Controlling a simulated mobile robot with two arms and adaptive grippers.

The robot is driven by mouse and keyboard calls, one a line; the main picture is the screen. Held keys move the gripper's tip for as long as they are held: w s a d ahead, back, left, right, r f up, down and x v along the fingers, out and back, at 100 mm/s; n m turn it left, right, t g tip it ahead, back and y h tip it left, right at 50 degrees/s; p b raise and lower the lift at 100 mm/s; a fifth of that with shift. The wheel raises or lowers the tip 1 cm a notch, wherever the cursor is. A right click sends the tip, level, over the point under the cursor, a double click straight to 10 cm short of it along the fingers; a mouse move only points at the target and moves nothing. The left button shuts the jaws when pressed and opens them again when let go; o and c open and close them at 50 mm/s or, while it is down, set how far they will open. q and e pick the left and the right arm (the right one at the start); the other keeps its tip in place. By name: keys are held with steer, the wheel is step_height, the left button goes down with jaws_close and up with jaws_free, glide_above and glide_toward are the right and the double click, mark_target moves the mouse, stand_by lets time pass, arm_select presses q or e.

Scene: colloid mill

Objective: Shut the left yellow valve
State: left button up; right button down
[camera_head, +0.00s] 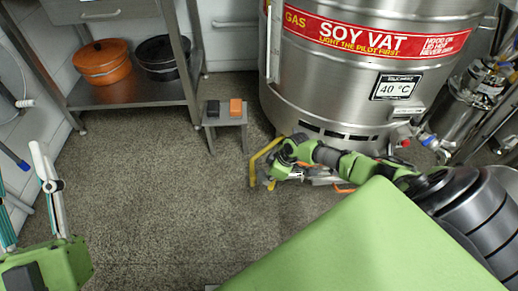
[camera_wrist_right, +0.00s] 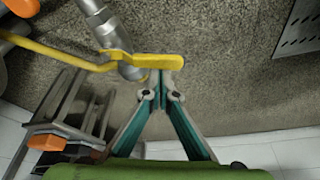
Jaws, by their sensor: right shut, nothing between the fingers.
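A yellow valve handle (camera_wrist_right: 150,60) shows in the right wrist view, flat and roughly crosswise, at a grey metal pipe (camera_wrist_right: 105,25). A thin yellow bar (camera_wrist_right: 50,50) runs left from near it. In the head view yellow bent metal (camera_head: 254,168) shows low at the front of the soy vat (camera_head: 375,85). My right gripper (camera_wrist_right: 161,86) is shut and empty. Its tips are right at the handle's right end; I cannot tell whether they touch it. In the head view its arm covers much of the valve area. My left gripper (camera_head: 18,165) is open and empty, far from the valve.
A small metal stand (camera_head: 227,121) with an orange and a black block is left of the vat. A steel rack (camera_head: 130,93) holds an orange pot (camera_head: 102,62) and a black pot (camera_head: 163,57). A green surface (camera_head: 370,245) fills the lower right. The middle floor is clear.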

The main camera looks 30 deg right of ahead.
steer(key=shift+s+d+n, duration=0.35)
steer(key=shift+s+n, duration=0.2)
steer(key=shift+n, duration=0.25)
steer(key=shift+s+d, duration=0.1)
steer(key=shift+s, duration=0.1)
steer(key=shift+s+d, duration=0.25)
arm_select(q)
steer(key=shift+s+r+t, duration=0.3)
steer(key=shift+s+r, duration=0.05)
steer(key=shift+r, duration=0.1)
arm_select(e)
steer(key=shift+s+d, duration=0.2)
arm_select(q)
steer(key=shift+a, duration=0.1)
arm_select(e)
steer(key=shift+s+d+f, duration=0.1)
steer(key=shift+d, duration=0.05)
